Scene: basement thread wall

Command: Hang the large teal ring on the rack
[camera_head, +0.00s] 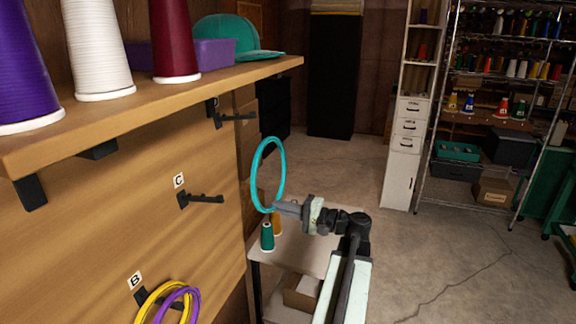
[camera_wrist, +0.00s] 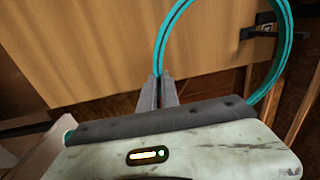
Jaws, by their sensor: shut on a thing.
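The large teal ring (camera_head: 256,183) is held upright by its lower edge in my gripper (camera_head: 276,208), to the right of the wooden wall. In the wrist view the ring (camera_wrist: 287,52) rises from between the fingers of my gripper (camera_wrist: 163,82), which is shut on it. The rack is a set of dark pegs on the wall. The peg marked C (camera_head: 203,199) is empty and lies left of the ring, apart from it. The peg at B (camera_head: 148,299) bears a yellow ring (camera_head: 143,306) and a purple ring (camera_head: 166,303). A higher peg (camera_head: 238,116) is empty.
A shelf (camera_head: 200,91) above the pegs carries large thread cones, a purple bin (camera_head: 213,52) and a teal cap (camera_head: 225,34). A small table (camera_head: 310,239) below the ring holds a green spool (camera_head: 267,237) and an orange spool.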

